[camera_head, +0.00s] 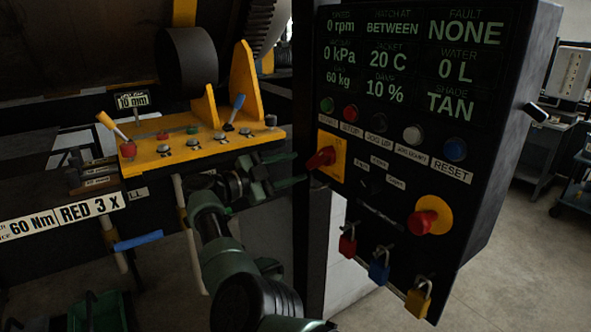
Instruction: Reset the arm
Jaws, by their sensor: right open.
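My right arm rises from the bottom middle and bends at the wrist. My right gripper (298,169) is open, its fingers pointing right, and looks empty. In the picture it lies just left of the red switch (321,157) on the black control panel (476,209); I cannot tell whether they touch. My left gripper is not in view. A blue button (455,149) labelled RESET sits at the panel's right side. The panel's display (412,57) reads 0 rpm, hatch BETWEEN, fault NONE, 0 kPa, 20 C, 0 L, 60 kg, 10 % and TAN.
A yellow control shelf (206,149) with buttons and two levers stands left, behind my wrist. A large drum (80,45) is above it. Red (348,245), blue (379,272) and yellow (419,299) padlocks hang under the panel. Open floor (520,270) lies right.

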